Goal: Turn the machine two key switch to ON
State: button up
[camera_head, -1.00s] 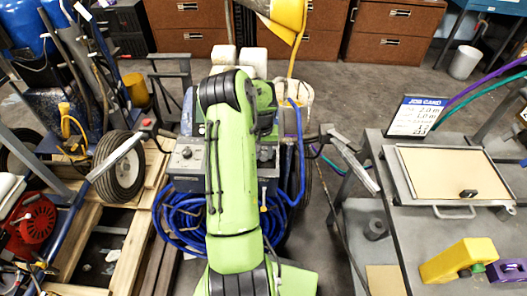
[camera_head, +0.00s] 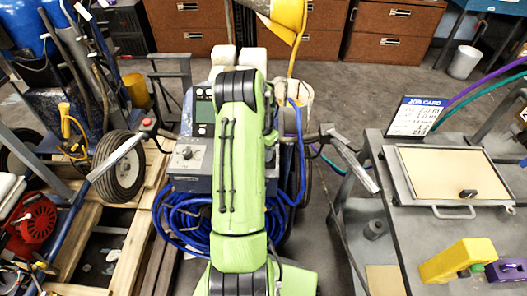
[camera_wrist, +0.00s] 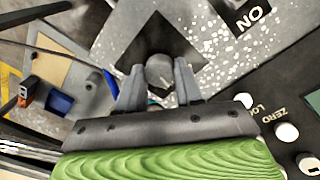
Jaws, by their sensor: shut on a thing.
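My gripper (camera_wrist: 160,85) is shut on a grey round-topped key switch (camera_wrist: 160,70) in the wrist view, with one finger on each side. The switch stands on a dark, white-speckled panel (camera_wrist: 215,55). An ON label (camera_wrist: 251,16) lies up and to the right of the switch. A dark pointed shape lies behind the switch; its turn angle is hard to tell. In the head view, the machine's console (camera_head: 187,170) with a blue hose is partly hidden behind my green arm. My gripper and the switch are hidden there.
White knobs (camera_wrist: 287,132) with ZERO and LOCK-like lettering sit close at the right in the wrist view. A handlebar (camera_head: 352,160) sticks out right of the console. A bench (camera_head: 400,240) with a job card (camera_head: 416,116) stands at the right, a wheel (camera_head: 119,166) at the left.

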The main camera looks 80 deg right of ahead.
jog(key=m, duration=0.3)
jog(key=shift+m, duration=0.3)
dwell(0.3)
jog(key=o, duration=1)
jog(key=shift+o, duration=0.2)
jog(key=shift+r, duration=0.1)
notch_tip(320, 180, up, 16)
jog(key=p, duration=0.3)
jog(key=shift+w+d, duration=0.15)
jog(key=shift+f, duration=0.2)
